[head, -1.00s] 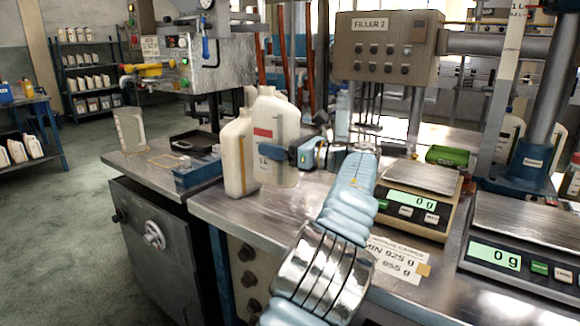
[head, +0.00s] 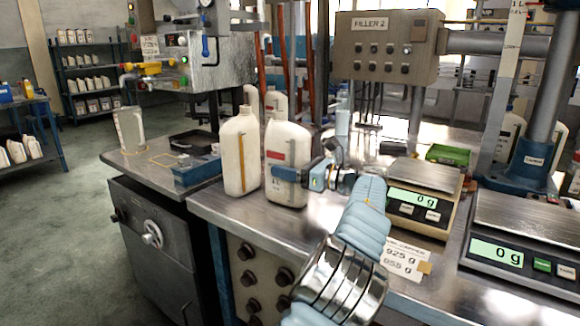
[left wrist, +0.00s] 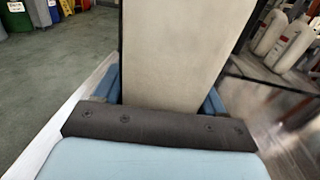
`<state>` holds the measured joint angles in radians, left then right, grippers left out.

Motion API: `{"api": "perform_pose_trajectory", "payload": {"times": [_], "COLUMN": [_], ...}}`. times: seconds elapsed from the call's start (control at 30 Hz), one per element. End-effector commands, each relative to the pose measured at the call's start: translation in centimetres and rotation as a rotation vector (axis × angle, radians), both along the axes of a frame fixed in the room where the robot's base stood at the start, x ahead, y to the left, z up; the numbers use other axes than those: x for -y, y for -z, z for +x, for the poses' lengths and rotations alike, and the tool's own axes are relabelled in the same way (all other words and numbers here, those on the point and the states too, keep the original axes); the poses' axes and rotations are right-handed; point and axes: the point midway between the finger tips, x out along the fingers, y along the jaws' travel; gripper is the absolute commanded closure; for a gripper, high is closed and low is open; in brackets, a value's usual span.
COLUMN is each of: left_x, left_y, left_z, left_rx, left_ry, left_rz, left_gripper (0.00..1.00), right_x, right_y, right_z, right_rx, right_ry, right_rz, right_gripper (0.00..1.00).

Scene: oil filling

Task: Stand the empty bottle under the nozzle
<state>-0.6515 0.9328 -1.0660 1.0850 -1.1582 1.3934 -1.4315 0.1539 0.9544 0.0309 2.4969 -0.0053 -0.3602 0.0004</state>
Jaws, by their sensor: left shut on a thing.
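My left gripper (head: 289,174) is shut on a white bottle (head: 290,145) with a red label band, its blue finger across the bottle's side. The bottle is about upright over the steel bench's front left part; I cannot tell if its base touches. In the left wrist view, the held bottle (left wrist: 180,50) fills the space between the blue fingers. A similar white bottle (head: 240,155) with a yellowish stripe stands just left of it, and another (head: 275,101) shows partly behind. I cannot make out a nozzle for certain. My right gripper is out of view.
Two scales reading 0 g, a near one (head: 510,255) and a farther one (head: 420,200), stand on the right of the steel bench (head: 225,207). A FILLER 2 panel (head: 385,48) is behind. A blue tray (head: 197,172) and a clear container (head: 130,130) are at left.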

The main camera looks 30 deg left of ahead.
Motion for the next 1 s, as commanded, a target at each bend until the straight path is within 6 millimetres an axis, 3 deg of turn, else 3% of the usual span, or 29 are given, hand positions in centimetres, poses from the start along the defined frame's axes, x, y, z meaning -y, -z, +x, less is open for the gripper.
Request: {"api": "perform_pose_trajectory", "payload": {"times": [0.03,0.07,0.2,0.47,0.67,1.0], "left_x": [0.0,0.0,0.0,0.0,0.0,8.6], "left_y": [0.1,0.1,0.1,0.1,0.6,-0.2], "left_z": [0.0,0.0,0.0,0.0,0.0,-0.4], "left_rx": [-0.001,-0.001,-0.001,0.000,0.003,0.000], "left_ry": [0.000,0.000,0.000,0.000,0.000,0.004], "left_rz": [0.000,0.000,0.000,0.000,0.000,0.002], "left_gripper": [0.60,0.25,0.04,0.04,0.04,0.04], "right_x": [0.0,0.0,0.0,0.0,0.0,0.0], "right_y": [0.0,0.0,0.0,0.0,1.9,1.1], "right_z": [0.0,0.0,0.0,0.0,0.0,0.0], "right_rx": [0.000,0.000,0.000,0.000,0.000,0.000], "right_ry": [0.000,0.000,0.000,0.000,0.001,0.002], "right_rz": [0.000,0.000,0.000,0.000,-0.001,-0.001], "right_gripper": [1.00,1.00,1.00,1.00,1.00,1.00]}}
